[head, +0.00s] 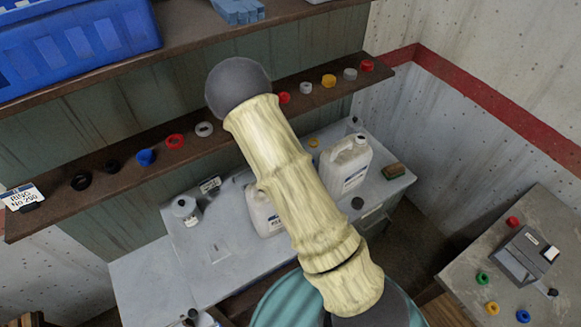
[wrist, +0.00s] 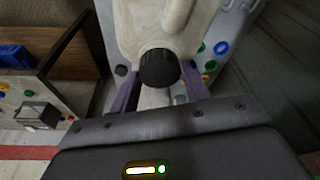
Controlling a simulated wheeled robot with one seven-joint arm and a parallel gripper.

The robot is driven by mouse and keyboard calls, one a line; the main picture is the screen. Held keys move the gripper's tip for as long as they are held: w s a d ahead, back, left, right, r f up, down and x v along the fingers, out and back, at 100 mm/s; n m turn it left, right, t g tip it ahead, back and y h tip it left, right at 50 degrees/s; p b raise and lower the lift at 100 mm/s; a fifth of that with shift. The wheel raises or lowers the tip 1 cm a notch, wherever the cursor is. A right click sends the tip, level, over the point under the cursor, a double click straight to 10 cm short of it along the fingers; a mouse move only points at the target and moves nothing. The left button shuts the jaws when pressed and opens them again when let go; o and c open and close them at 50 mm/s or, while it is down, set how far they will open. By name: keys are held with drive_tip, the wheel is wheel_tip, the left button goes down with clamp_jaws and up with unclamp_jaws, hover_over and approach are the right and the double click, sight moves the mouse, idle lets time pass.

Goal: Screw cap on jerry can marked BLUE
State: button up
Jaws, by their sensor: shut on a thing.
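In the wrist view, my gripper (wrist: 162,88) has its purple fingers on either side of a ribbed black cap (wrist: 160,68) and is shut on it. A cream jerry can (wrist: 195,28) with a moulded handle is right behind the cap. I cannot tell whether the cap touches its neck, and no label shows there. In the head view, one white jerry can (head: 345,168) stands on the bench with a label too small to read. Another white can (head: 262,215) is partly hidden by my arm. My gripper is hidden in the head view.
A shelf (head: 110,172) with several coloured caps, including a blue cap (head: 146,157), runs above the grey bench (head: 215,255). A small bottle (head: 185,208) and a sponge (head: 393,171) stand on the bench. A side table (head: 455,268) at right holds more caps and a grey device (head: 525,258).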

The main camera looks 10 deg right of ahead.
drive_tip(key=shift+m, duration=0.5)
drive_tip(key=m+g, duration=0.1)
drive_tip(key=m, duration=0.4)
drive_tip(key=shift+h, duration=0.4)
drive_tip(key=m+g, duration=0.1)
drive_tip(key=m, duration=0.2)
drive_tip(key=m+g, duration=0.1)
drive_tip(key=m, duration=0.3)
drive_tip(key=shift+y, duration=0.3)
drive_tip(key=o, duration=1)
